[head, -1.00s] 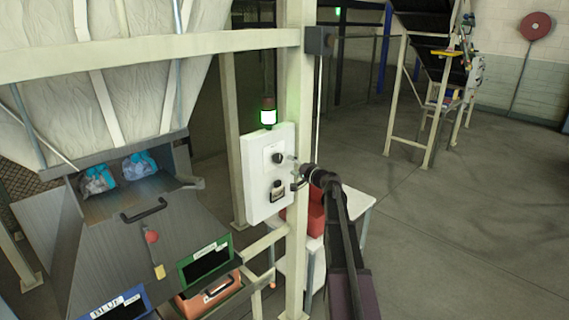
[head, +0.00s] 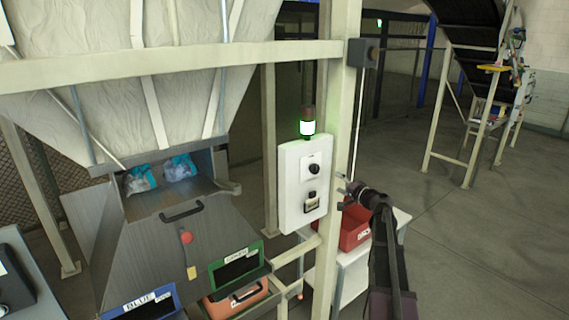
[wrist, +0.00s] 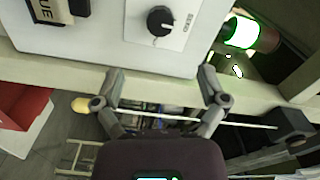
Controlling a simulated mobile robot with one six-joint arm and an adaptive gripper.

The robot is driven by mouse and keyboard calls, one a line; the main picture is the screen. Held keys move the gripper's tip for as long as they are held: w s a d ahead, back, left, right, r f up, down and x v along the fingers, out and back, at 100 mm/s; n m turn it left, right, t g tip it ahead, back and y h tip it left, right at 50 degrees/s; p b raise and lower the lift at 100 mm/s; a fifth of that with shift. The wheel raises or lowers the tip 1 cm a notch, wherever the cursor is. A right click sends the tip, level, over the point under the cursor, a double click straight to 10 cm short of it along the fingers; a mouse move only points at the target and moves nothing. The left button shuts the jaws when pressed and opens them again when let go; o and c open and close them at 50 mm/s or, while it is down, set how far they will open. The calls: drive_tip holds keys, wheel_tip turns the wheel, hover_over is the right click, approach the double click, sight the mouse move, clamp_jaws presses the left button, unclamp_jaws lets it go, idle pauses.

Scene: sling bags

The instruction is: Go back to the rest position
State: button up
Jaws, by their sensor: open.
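My gripper (head: 343,190) is at the right side of the white control box (head: 289,190) in the head view, apart from it. In the wrist view my gripper (wrist: 165,88) is open, with nothing between its fingers. The box also shows in the wrist view (wrist: 100,45), with a black rotary knob (wrist: 160,20) and a dark labelled switch at the upper left. In the head view the knob (head: 314,169) sits above the lower switch (head: 311,203). A lamp (head: 307,127) on top of the box glows green-white.
A cream post (head: 345,110) stands right behind the box. A red bin (head: 355,228) rests on a white table (head: 352,275) below my arm. A metal hopper (head: 150,235) with blue bags (head: 178,168) and a green-labelled bin (head: 237,265) are at left. Floor (head: 480,250) is free at right.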

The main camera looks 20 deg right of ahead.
drive_tip(key=s+a+f+n+g+b, duration=0.25)
drive_tip(key=a+f, duration=0.25)
drive_tip(key=a, duration=0.3)
drive_tip(key=s+a+f+n+g+y+b, duration=0.1)
drive_tip(key=s+a+f+n+g, duration=0.1)
drive_tip(key=s+a+f+g, duration=0.5)
drive_tip(key=s+a+f+n+g+b, duration=0.1)
drive_tip(key=a+f+n, duration=0.25)
drive_tip(key=a, duration=0.65)
drive_tip(key=s+a+f+n+g+h+b, duration=0.1)
drive_tip(key=s+a+f+g+h+b, duration=0.1)
drive_tip(key=s+f, duration=0.4)
drive_tip(key=s+a+f+n+g+h+b, duration=0.1)
drive_tip(key=s+a+f+g+h, duration=0.3)
drive_tip(key=s, duration=0.9)
wheel_tip(320, 180, down, 2)
drive_tip(key=shift+a+n+h+b, duration=0.4)
drive_tip(key=shift+a+h+b, duration=0.1)
drive_tip(key=shift+h+b, duration=0.15)
